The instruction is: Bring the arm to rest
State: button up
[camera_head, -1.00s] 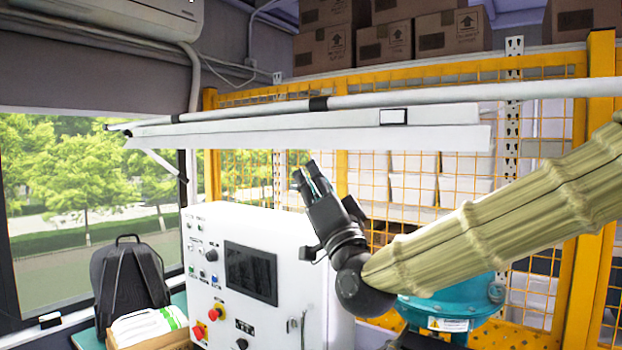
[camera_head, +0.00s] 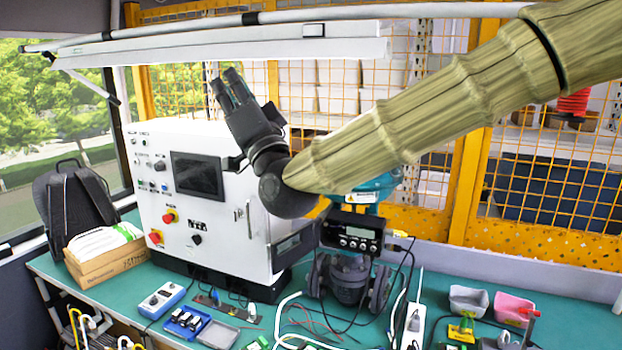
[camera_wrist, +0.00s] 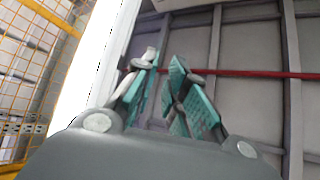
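My gripper (camera_head: 226,82) is raised in front of the white control cabinet (camera_head: 205,215), its fingers pointing up and slightly left, below the white lamp bar (camera_head: 240,46). In the wrist view, the two teal-padded fingers (camera_wrist: 163,78) stand apart with a narrow gap between them and nothing held. The part of the teal actuator (camera_head: 375,192) behind my forearm is hidden.
The green bench (camera_head: 70,272) carries a backpack (camera_head: 75,208), a cardboard box (camera_head: 108,262), a blue-and-white meter (camera_head: 162,299), a pink bin (camera_head: 513,308), a grey bin (camera_head: 468,300) and loose cables. A yellow mesh fence (camera_head: 465,185) stands behind. The space around my fingers looks clear.

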jog(key=w+d+f+g+h, duration=0.1)
jog(key=w+f+g+h, duration=0.15)
jog(key=f, duration=1.05)
jog(key=w+d+f+g+h, duration=0.1)
jog(key=w+d+f+h, duration=0.15)
jog(key=f, duration=1.05)
jog(key=s+d+f+g+h+b, duration=0.1)
jog(key=s+d+f+g+h, duration=0.2)
jog(key=f, duration=1.3)
jog(key=s+d+f+g, duration=0.25)
jog(key=d+f, duration=0.25)
jog(key=f, duration=1)
jog(key=s+d+f+g+h, duration=0.25)
jog(key=s+d+f, duration=0.45)
jog(key=f, duration=0.4)
jog(key=s+d+f+g+h, duration=0.1)
jog(key=s+d+f+g, duration=0.3)
jog(key=s+f, duration=0.55)
jog(key=s+d+f+g+h, duration=0.1)
jog(key=s+d+f, duration=0.2)
jog(key=s, duration=0.4)
jog(key=s+d+f+n+g+h, duration=0.1)
jog(key=s+d+f+g, duration=0.1)
jog(key=s+d+f, duration=0.2)
jog(key=s+d+f+g+h+b, duration=0.1)
jog(key=s+d+f, duration=0.2)
jog(key=s+d, duration=0.4)
jog(key=s, duration=0.3)
jog(key=shift+f+n, duration=0.3)
jog(key=shift+g+h, duration=0.25)
